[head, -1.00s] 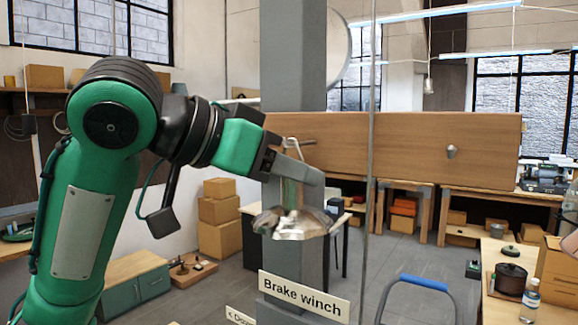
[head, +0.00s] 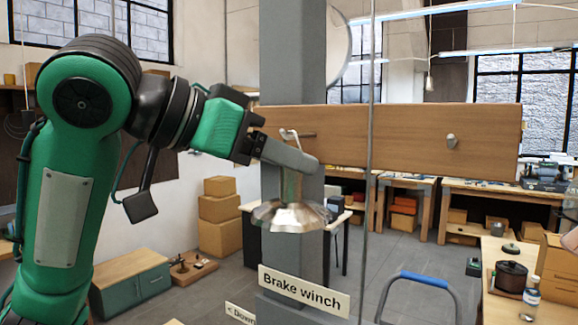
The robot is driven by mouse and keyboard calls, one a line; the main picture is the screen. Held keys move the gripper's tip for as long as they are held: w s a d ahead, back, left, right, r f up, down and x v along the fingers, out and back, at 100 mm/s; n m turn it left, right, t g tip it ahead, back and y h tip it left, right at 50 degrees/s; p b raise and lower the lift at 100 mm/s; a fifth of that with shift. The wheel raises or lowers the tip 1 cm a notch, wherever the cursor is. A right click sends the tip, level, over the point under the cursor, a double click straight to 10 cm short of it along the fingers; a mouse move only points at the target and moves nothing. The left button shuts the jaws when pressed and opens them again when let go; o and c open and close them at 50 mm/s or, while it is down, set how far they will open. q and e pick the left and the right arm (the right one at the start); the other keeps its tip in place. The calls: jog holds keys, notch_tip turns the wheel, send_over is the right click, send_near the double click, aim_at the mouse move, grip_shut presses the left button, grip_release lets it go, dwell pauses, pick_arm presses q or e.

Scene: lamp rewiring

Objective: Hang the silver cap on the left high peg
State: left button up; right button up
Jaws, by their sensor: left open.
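The silver cap (head: 290,216) is a shiny, flared metal shade with a narrow stem and a small pale hook (head: 288,133) on top. It hangs upright in front of the grey column, and its hook appears to be on the left high peg (head: 306,135) of the wooden board (head: 400,140). The exact contact of hook and peg is hard to make out. My left gripper (head: 300,158) is open, its fingers beside the stem just below the hook. The near finger hides part of the stem. My right gripper is not in view.
A second peg (head: 451,141) on the board's right is bare. A thin vertical rod (head: 369,200) stands before the board. The "Brake winch" sign (head: 303,291) is below the cap. A workbench with a pot (head: 511,276) is at right.

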pick_arm(q)
jog(key=b+v, duration=0.4)
jog(key=v, duration=0.8)
jog(key=shift+w+f, duration=0.1)
dwell(0.9)
